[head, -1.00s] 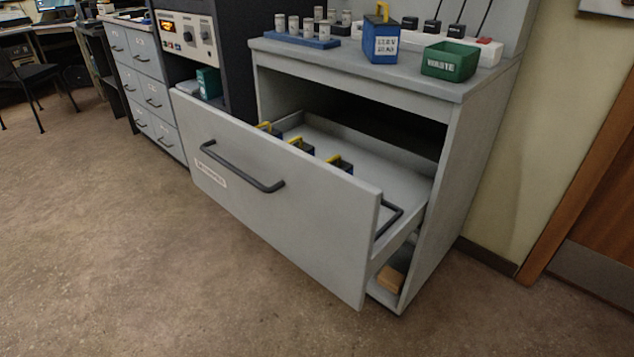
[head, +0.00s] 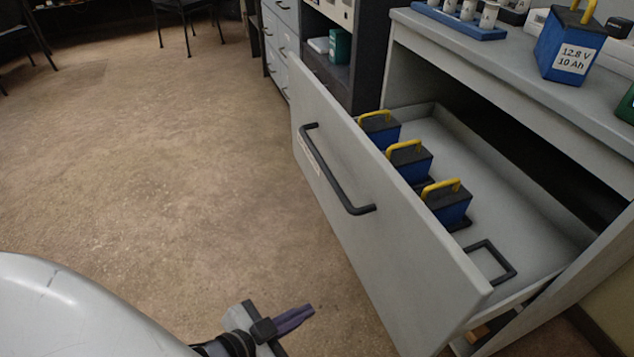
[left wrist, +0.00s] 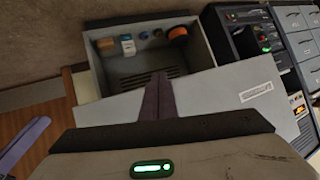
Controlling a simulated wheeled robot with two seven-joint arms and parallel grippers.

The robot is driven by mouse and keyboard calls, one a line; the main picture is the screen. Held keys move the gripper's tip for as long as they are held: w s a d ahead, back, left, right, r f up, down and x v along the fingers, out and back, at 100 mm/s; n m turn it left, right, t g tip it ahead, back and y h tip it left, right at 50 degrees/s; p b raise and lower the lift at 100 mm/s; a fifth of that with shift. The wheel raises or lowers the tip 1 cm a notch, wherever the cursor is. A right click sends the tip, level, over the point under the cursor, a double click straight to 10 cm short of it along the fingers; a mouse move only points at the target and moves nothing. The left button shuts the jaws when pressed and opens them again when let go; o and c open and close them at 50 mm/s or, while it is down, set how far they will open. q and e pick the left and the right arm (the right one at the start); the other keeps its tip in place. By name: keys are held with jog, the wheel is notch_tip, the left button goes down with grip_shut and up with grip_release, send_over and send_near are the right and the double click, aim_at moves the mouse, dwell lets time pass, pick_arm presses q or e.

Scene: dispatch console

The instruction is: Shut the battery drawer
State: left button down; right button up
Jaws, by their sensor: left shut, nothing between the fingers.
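The battery drawer (head: 400,230) stands pulled far out of its grey cabinet, its front panel and dark bar handle (head: 335,170) facing the open floor. Inside it several blue batteries (head: 411,165) with yellow handles sit in a row, with an empty dark frame (head: 490,262) nearest me. My left gripper (head: 300,318) is shut and empty, low in front of the drawer panel and apart from it. In the left wrist view, which looks upside down, its fingers (left wrist: 157,100) overlap the labelled drawer panel (left wrist: 215,98). A purple finger-like strip (left wrist: 25,143) at left may be my right gripper.
On the cabinet top (head: 510,68) stand a blue battery (head: 570,50) and a blue tray (head: 460,22) of cylinders. An equipment rack stands beyond the cabinet. An open compartment with small items (left wrist: 140,62) shows in the left wrist view.

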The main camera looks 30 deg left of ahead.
pick_arm(q)
jog(key=w+a+r+m+t+h+p, duration=0.25)
jog(key=w+a+r+m, duration=0.25)
jog(key=a+r+m, duration=0.25)
jog(key=m+h, duration=0.6)
jog(key=m, duration=0.7)
send_near(346, 185)
jog(key=b+x, duration=0.1)
jog(key=x, duration=0.5)
jog(key=shift+w+d+f, duration=0.1)
jog(key=shift+w+d, duration=0.05)
